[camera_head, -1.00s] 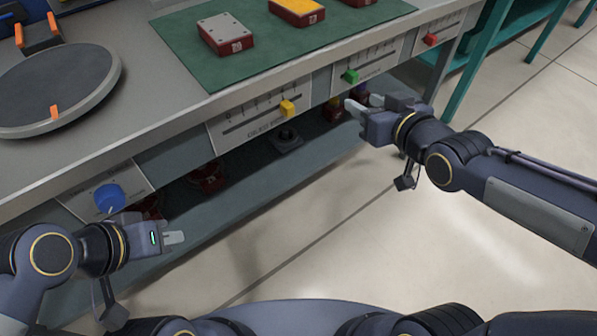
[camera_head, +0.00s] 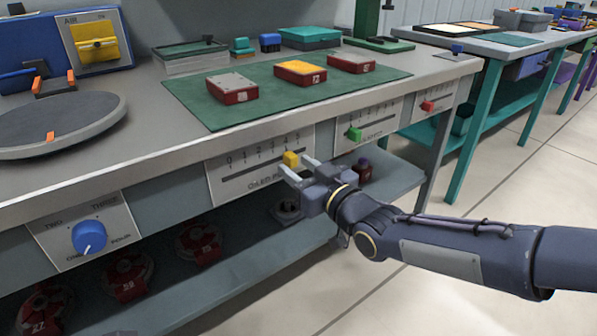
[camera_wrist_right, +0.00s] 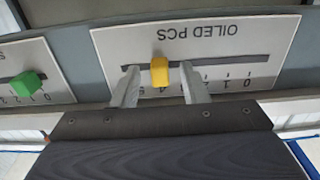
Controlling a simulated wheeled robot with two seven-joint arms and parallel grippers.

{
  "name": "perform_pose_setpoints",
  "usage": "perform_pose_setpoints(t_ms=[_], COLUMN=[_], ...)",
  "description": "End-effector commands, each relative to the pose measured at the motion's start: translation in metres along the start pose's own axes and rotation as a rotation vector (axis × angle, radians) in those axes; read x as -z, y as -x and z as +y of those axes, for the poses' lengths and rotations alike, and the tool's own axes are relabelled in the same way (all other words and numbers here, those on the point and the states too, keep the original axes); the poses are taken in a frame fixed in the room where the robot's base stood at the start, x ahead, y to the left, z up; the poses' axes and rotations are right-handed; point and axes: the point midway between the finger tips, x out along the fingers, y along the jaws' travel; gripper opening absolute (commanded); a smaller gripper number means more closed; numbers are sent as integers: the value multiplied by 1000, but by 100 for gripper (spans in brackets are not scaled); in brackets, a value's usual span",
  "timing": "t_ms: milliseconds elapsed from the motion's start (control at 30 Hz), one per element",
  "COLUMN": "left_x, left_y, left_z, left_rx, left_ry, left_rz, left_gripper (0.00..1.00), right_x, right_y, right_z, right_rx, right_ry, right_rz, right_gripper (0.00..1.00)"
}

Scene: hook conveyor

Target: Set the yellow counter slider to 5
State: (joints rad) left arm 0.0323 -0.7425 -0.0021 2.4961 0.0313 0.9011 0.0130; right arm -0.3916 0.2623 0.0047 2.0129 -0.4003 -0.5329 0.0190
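The yellow counter slider (camera_head: 290,158) is a small yellow knob in the slot of the white scale panel (camera_head: 226,185) on the bench front. In the head view it stands near the 4 and 5 marks; the exact reading is unclear. The wrist view shows the yellow slider (camera_wrist_right: 160,72) on the panel lettered OILED PCS, upside down. My right gripper (camera_head: 298,168) is open in front of the panel. In the wrist view its two fingers lie either side of the slider, with gaps on both sides. My left gripper is not in view.
A green slider (camera_head: 354,134) and a red slider (camera_head: 427,106) sit on panels to the right. A blue knob (camera_head: 89,236) is at the left. Below is a shelf (camera_head: 235,262) with red parts. A green mat (camera_head: 226,112) with several blocks covers the bench top.

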Motion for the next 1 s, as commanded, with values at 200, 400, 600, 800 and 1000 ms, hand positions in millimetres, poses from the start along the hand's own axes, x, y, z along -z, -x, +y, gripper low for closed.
perform_pose_setpoints(t_ms=[200,400,600,800,1000], left_x=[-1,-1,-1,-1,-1], left_y=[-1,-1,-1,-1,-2], left_z=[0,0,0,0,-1], left_rx=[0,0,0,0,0], left_ry=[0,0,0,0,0], left_rz=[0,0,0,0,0], left_gripper=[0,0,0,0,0], right_x=[0,0,0,0,0], right_y=[-6,-6,-6,-6,-6], right_z=[0,0,0,0,6], right_rx=[-1,-1,-1,-1,-3], right_ry=[-1,-1,-1,-1,-1], right_rz=[-1,-1,-1,-1,0], right_gripper=[40,32,6,0,0])
